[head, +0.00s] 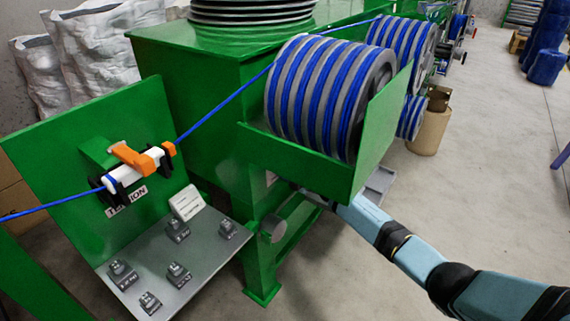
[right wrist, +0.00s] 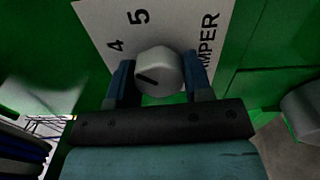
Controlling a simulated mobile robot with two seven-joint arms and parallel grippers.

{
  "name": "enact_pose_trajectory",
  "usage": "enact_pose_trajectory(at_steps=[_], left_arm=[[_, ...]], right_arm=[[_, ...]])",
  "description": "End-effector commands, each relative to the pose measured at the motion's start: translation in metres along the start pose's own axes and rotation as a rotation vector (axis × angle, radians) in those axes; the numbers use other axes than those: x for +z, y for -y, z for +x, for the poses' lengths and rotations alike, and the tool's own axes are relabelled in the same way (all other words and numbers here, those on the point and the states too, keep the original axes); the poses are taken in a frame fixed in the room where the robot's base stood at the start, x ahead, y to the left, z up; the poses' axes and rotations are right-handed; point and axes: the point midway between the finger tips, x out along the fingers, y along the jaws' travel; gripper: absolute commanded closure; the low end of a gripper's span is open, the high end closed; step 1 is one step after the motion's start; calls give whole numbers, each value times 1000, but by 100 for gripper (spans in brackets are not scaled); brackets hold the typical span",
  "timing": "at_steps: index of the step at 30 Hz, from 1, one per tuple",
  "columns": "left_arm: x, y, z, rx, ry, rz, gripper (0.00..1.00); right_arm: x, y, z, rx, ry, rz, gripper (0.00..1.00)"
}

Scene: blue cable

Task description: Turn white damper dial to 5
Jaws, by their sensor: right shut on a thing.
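The white damper dial (right wrist: 160,74) shows in the right wrist view, a round knob with a short dark line on the lower left of its face. Behind it is a white label plate (right wrist: 180,24) with a 4, a 5 and the letters "MPER" visible. The 4 is up and left of the dial, and the 5 is above it. My right gripper (right wrist: 159,80) is shut on the dial, one finger on each side. In the head view the dial and this gripper are hidden behind the green spool guard (head: 300,158). My left gripper is not in view.
Spools of blue cable (head: 318,95) stand above my right arm. A blue cable (head: 225,103) runs left to an orange and white tension unit (head: 135,163) on a green panel. A grey control shelf (head: 180,262) is below. The floor at right is open.

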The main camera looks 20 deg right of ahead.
Motion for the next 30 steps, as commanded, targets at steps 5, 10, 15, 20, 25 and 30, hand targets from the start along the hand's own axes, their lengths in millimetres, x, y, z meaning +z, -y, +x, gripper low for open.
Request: enact_pose_trajectory(at_steps=[5,10,15,20,25,30], left_arm=[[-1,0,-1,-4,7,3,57],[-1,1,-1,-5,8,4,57],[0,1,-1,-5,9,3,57],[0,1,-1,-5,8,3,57],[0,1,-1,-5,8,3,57],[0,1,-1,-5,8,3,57]], right_arm=[[0,-1,0,0,2,54,78],[0,-1,0,1,3,77,78],[0,-1,0,1,3,81,78],[0,-1,0,1,3,80,78],[0,-1,0,1,3,80,29],[0,0,0,0,2,79,28]])
